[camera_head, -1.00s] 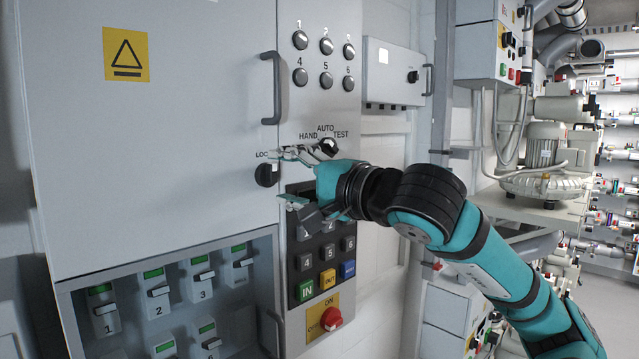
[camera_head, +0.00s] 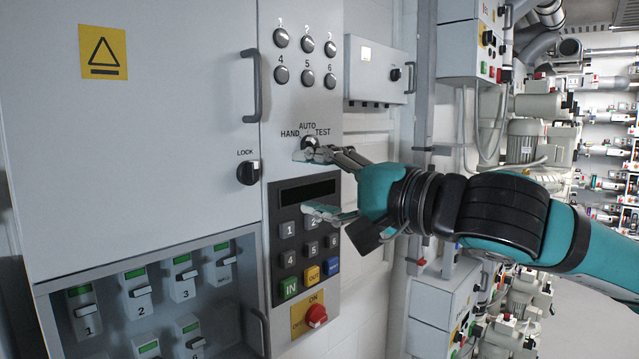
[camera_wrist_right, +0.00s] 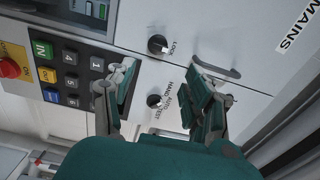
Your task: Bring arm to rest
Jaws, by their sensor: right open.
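My right gripper (camera_head: 312,183) is open and empty in the head view, in front of the control panel with its fingers toward the cabinet. In the right wrist view its two fingers (camera_wrist_right: 160,98) stand wide apart, with the HAND/AUTO/TEST knob (camera_wrist_right: 154,101) showing between them. In the head view that knob (camera_head: 309,142) is just above the upper finger; I cannot tell whether they touch. The LOCK knob (camera_head: 248,173) is left of the gripper. The lower finger covers part of the keypad (camera_head: 304,250). My left gripper is not in view.
A large grey cabinet door (camera_head: 150,150) with a handle (camera_head: 254,88) fills the left. Numbered switches (camera_head: 137,285) sit in a lower bay. A red ON/OFF knob (camera_head: 316,315) is below the keypad. A grey wall box (camera_head: 376,72) and blower machinery (camera_head: 527,140) are to the right.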

